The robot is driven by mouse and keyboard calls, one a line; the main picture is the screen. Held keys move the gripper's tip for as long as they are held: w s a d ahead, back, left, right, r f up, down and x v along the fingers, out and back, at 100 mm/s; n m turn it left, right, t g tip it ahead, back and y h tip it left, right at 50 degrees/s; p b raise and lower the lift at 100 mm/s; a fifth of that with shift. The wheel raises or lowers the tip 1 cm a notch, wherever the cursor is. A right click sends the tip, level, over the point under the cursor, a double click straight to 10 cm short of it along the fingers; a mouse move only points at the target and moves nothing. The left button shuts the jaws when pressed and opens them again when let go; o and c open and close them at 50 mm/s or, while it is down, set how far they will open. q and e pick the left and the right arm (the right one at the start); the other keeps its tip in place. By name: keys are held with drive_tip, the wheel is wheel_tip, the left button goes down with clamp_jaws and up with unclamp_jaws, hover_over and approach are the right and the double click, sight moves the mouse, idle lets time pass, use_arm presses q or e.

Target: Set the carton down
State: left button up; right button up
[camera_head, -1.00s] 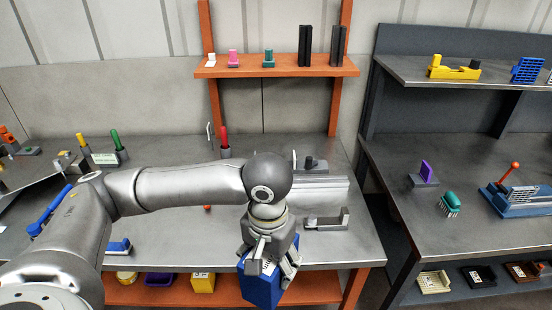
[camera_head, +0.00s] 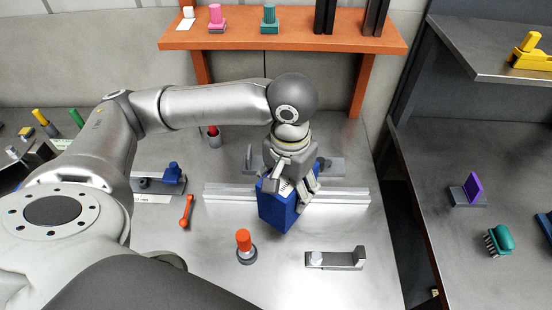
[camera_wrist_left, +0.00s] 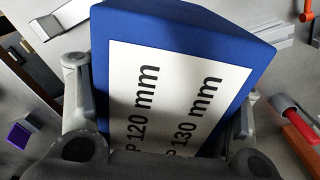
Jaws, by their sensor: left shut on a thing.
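The carton (camera_head: 277,211) is a blue box with a white label. In the head view it is in my left gripper (camera_head: 291,188), over the workbench near a silver rail. I cannot tell whether its underside touches the bench or rail. In the left wrist view the carton (camera_wrist_left: 255,45) fills the middle, its label reading "P 120 mm" and "P 130 mm". The fingers of my left gripper (camera_wrist_left: 160,125) lie on either side of it. My right gripper is not in view.
The silver rail (camera_head: 345,195) runs across the workbench (camera_head: 215,260). An orange-topped knob (camera_head: 244,242) and a grey bracket (camera_head: 340,260) stand in front of it. An orange wrench-like tool (camera_head: 186,211) lies left. An orange shelf (camera_head: 340,38) hangs behind, and a dark bench (camera_head: 440,230) stands right.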

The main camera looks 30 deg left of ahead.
use_arm(q)
drive_tip(key=w+a+r+m+p, duration=0.1)
drive_tip(key=a+r+m+p, duration=0.2)
drive_tip(key=a+m, duration=0.5)
drive_tip(key=shift+w+r+m+p, duration=0.2)
drive_tip(key=shift+r+m+p, duration=0.15)
drive_tip(key=shift+m, duration=0.45)
drive_tip(key=shift+w+a+r+m, duration=0.1)
drive_tip(key=shift+a+r+m, duration=0.1)
drive_tip(key=shift+a+m, duration=0.55)
drive_tip(key=shift+w+a+f+p, duration=0.5)
drive_tip(key=shift+w+a+f, duration=0.1)
drive_tip(key=shift+w+f, duration=1.6)
drive_tip(key=shift+w+a+f+p, duration=0.55)
drive_tip(key=shift+w+a+f, duration=0.1)
drive_tip(key=shift+w+f, duration=1.55)
drive_tip(key=shift+w+a+f+p, duration=0.5)
drive_tip(key=shift+w+a+f, duration=0.1)
drive_tip(key=shift+w+f, duration=1.6)
drive_tip(key=o, duration=1.1)
drive_tip(key=shift+r, duration=0.1)
drive_tip(key=shift+r, duration=0.1)
